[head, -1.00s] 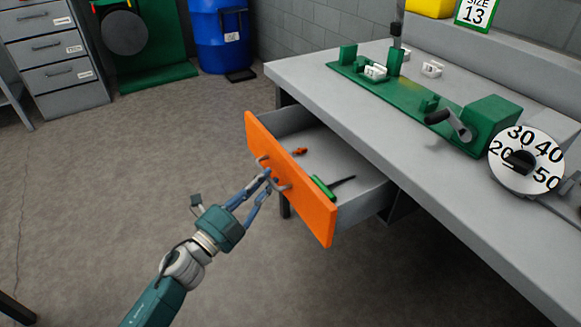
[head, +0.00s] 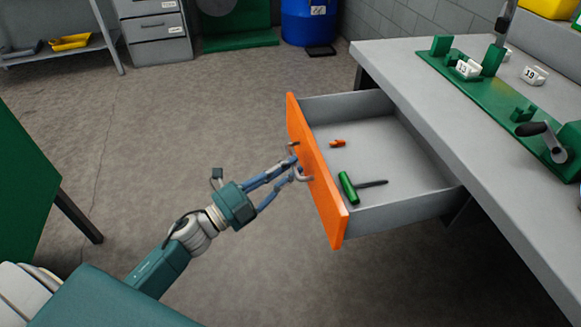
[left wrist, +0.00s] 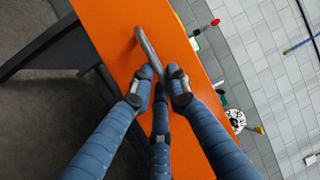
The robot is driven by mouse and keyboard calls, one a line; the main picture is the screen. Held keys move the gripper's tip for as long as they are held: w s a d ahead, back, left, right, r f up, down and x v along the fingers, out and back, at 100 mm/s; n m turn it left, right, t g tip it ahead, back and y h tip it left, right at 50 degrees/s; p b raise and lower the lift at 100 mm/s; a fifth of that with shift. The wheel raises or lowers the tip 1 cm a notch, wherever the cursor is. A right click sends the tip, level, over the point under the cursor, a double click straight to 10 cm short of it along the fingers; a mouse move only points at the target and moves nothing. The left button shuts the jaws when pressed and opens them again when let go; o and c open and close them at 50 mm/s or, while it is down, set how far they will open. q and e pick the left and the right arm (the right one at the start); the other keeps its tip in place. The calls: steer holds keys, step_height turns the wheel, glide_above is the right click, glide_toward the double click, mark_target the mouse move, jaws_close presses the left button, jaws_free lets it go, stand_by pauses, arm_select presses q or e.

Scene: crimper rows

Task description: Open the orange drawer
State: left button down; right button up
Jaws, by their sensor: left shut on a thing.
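The orange drawer (head: 325,193) is pulled well out from under the grey workbench, and its inside shows in the head view. A green T-handled tool (head: 349,188) and a small orange piece (head: 337,143) lie in it. My left gripper (head: 296,168) is at the drawer's front, shut on its grey bar handle (head: 302,176). In the left wrist view the fingers (left wrist: 163,82) close around the handle (left wrist: 149,50) against the orange front (left wrist: 105,25). My right gripper is not in view.
The workbench (head: 400,62) carries a green fixture (head: 452,85) with a crank lever and white numbered blocks. A green panel (head: 25,185) stands at the left. Grey cabinets (head: 153,30) and a blue barrel (head: 308,22) are at the back. The floor between is clear.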

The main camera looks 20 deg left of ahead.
arm_select(q)
steer(key=c, duration=1.8)
jaws_free()
steer(key=shift+o, duration=0.7)
steer(key=v, duration=1.2)
